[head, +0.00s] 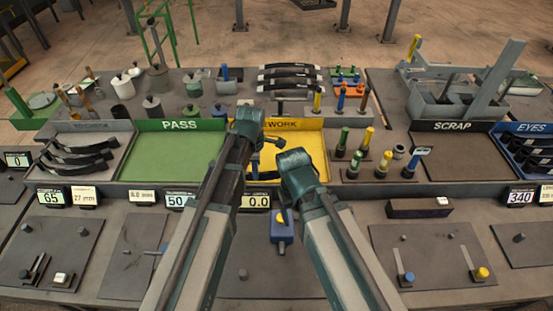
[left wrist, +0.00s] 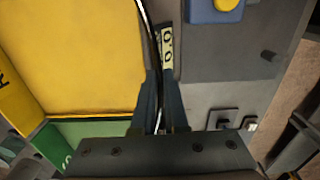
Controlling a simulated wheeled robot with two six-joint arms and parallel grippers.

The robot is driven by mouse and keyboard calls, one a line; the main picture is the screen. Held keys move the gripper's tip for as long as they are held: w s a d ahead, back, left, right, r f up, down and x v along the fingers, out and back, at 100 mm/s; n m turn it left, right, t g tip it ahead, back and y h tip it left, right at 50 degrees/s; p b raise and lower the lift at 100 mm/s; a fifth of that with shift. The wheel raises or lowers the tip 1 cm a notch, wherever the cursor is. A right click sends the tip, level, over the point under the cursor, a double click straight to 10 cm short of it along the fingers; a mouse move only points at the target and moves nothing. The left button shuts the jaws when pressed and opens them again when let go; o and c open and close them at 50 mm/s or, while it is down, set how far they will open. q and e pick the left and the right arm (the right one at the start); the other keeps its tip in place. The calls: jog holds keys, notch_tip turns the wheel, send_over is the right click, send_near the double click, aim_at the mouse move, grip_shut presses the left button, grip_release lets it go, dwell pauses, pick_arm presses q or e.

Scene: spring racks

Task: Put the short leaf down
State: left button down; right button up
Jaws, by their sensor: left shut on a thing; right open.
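My left gripper (head: 250,124) is over the border of the green PASS tray (head: 172,154) and the yellow REWORK tray (head: 308,145). In the left wrist view its fingers (left wrist: 160,92) are shut on a thin, dark, curved leaf (left wrist: 154,35). The leaf runs up out of that picture, between the yellow tray and a display reading 0.0. In the head view the leaf is mostly hidden by my arms. My right gripper (head: 290,160) is open over the yellow tray, with nothing seen in it.
Several dark leaves lie on the back rack (head: 289,78) and in the left bin (head: 80,150). The SCRAP tray (head: 455,159) looks empty. A blue device with a yellow button (head: 282,226) sits in front of the trays. Coloured-handled tools stand right of the yellow tray.

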pick_arm(q)
jog(key=w+d, duration=0.4)
jog(key=w, duration=0.1)
jog(key=w+d+f, duration=0.1)
jog(key=w+d, duration=0.1)
jog(key=w, duration=0.1)
jog(key=shift+b, duration=0.4)
jog(key=shift+w, duration=0.1)
jog(key=shift+w+d, duration=0.2)
jog(key=shift+w, duration=0.05)
jog(key=f+b, duration=0.3)
jog(key=b, duration=0.1)
jog(key=shift+w+d+f, duration=0.15)
jog(key=shift+w+f, duration=0.05)
jog(key=shift+f, duration=0.15)
jog(key=shift+r, duration=0.1)
